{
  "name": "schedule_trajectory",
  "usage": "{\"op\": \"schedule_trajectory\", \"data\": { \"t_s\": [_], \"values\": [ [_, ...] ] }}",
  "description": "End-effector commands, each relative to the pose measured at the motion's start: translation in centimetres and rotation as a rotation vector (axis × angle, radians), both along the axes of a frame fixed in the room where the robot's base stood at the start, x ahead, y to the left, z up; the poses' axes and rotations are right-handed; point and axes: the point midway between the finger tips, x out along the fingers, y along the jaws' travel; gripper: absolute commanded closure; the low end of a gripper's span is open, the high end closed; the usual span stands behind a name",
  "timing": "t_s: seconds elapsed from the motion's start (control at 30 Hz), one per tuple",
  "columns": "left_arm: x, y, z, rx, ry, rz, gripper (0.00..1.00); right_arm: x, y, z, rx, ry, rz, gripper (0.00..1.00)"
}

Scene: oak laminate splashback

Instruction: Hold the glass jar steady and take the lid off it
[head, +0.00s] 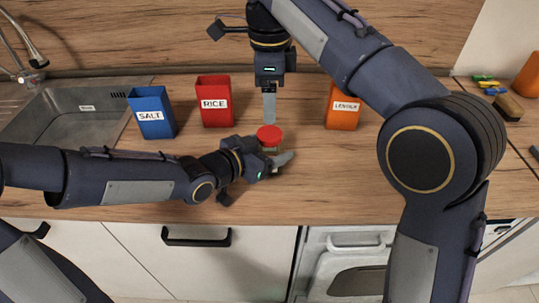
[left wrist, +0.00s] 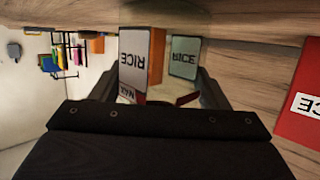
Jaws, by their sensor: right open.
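The glass jar (head: 271,149) stands on the worktop with its red lid (head: 269,134) on top. My left gripper (head: 280,159) is at the jar's body, below the lid. One pale finger lies across the near side against the glass, and the far finger is hidden. The left wrist view shows both sides of this gripper (left wrist: 160,88), but the jar is hard to make out there. My right gripper (head: 269,108) points straight down just above the lid. It is open and seen edge-on, so one finger hides the other. I cannot tell whether its tips touch the lid.
A blue salt box (head: 152,113), a red rice box (head: 215,102) and an orange lentils box (head: 343,106) stand behind and beside the jar. The sink (head: 85,108) is at the left. Small coloured items (head: 487,84) lie far right. Worktop right of the jar is clear.

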Motion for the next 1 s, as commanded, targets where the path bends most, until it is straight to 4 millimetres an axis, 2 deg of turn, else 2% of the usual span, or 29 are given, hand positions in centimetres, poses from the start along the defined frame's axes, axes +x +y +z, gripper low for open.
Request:
{"op": "schedule_trajectory", "data": {
  "t_s": [0.07, 0.43, 0.77, 1.0],
  "values": [
    [0.0, 0.0, 0.0, 0.000, 0.000, 0.000, 0.48, 0.0, 0.0, 0.0, 0.000, 0.000, 0.000, 0.32],
    [0.0, 0.0, 0.0, 0.000, 0.000, 0.000, 0.95, 0.0, 0.0, -0.1, 0.000, 0.004, 0.001, 0.32],
    [0.0, 0.0, 0.0, 0.000, 0.000, 0.000, 0.95, 0.0, 0.0, -0.7, -0.001, 0.002, 0.000, 0.32],
    [0.0, 0.0, 0.0, 0.000, 0.000, 0.000, 0.95, 0.0, -0.1, -4.2, -0.003, 0.003, 0.000, 0.32]
  ]
}}
